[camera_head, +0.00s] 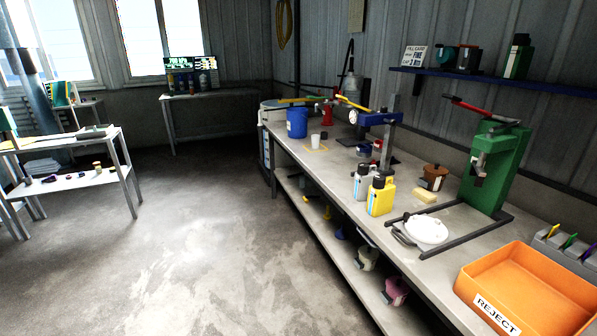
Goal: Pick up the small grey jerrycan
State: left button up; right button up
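A small grey jerrycan (361,184) with a dark cap stands upright on the long workbench (340,160). A larger-looking yellow jerrycan (381,197) stands close beside it, to its right and nearer to me. I cannot tell whether the two touch. A pale jerrycan-like container (367,258) also sits on the bench's lower shelf, partly shaded, with a pink one (395,291) nearer. Neither of my grippers is in view.
An orange REJECT tray (478,284), a white bowl (427,230) in a dark frame and a green press (493,165) stand on the bench's near part. A blue-headed machine (381,118) and a blue bucket (297,122) stand farther back. The floor left of the bench is clear.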

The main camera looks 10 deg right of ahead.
aim_at(362, 184)
jog(key=i+j+u, duration=0.2)
jog(key=i, duration=0.65)
jog(key=i+j+u, duration=0.15)
jog(key=i, duration=0.65)
jog(key=i+j+z, duration=0.1)
jog(key=i+z, duration=0.35)
jog(key=i+j+z, duration=0.2)
jog(key=z, duration=0.25)
jog(key=i+j+z, duration=0.65)
jog(key=j+z, duration=0.25)
jog(key=l, duration=0.1)
